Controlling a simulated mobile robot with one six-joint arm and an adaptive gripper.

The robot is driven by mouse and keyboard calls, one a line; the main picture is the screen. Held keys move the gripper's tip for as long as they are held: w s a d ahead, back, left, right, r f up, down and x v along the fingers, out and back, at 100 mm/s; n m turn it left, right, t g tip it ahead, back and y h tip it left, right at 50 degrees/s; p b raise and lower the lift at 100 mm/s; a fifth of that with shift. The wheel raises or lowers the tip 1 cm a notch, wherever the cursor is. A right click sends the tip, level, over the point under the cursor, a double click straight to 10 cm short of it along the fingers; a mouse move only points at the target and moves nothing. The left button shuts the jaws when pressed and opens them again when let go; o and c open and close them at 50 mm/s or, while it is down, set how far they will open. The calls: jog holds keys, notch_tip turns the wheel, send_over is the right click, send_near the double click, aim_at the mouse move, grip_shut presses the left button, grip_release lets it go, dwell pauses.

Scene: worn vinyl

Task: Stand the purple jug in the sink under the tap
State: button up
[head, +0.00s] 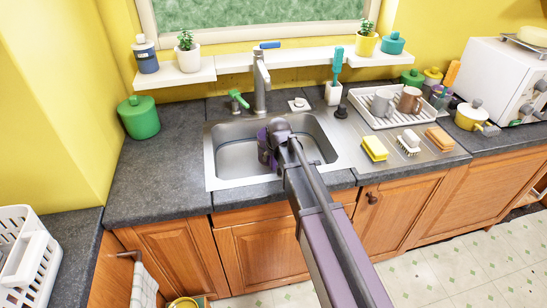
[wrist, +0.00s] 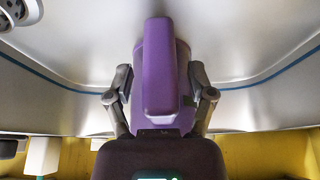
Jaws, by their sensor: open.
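The purple jug (head: 263,147) is in the steel sink (head: 231,160), toward its middle and in front of the tap (head: 261,82). My arm and wrist hide much of it in the head view. In the wrist view the jug (wrist: 158,65) fills the centre, its long handle facing the camera. My gripper (wrist: 161,80) is open, with one finger on each side of the jug. Whether the fingers touch it is hard to tell. The jug's base is hidden, so I cannot see whether it rests on the sink floor.
A green-handled item (head: 238,99) stands left of the tap. A yellow sponge (head: 374,148) and a brush (head: 408,142) lie right of the sink, with a dish rack (head: 368,117) of mugs behind. A green canister (head: 139,118) stands left; the counter before it is clear.

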jog(key=shift+r, duration=0.15)
jog(key=p+v, duration=1.1)
jog(key=v, duration=0.1)
dwell(0.4)
jog(key=shift+d, duration=0.1)
dwell(0.7)
jog(key=s+d, duration=0.2)
jog(key=d, duration=0.2)
jog(key=s+d+m+g, duration=0.1)
jog(key=s+d, duration=0.2)
jog(key=s+d+f+g+h, duration=0.1)
jog(key=s+d, duration=0.2)
jog(key=d, duration=0.1)
jog(key=shift+s+d+m, duration=0.1)
jog(key=shift+d+m, duration=0.2)
jog(key=shift+d, duration=0.1)
jog(key=s+d+m+g, duration=0.1)
jog(key=s+d+g, duration=0.1)
jog(key=s+d, duration=0.6)
jog(key=shift+s+d+f+m, duration=0.2)
jog(key=shift+s+d+m, duration=0.1)
jog(key=shift+s, duration=0.2)
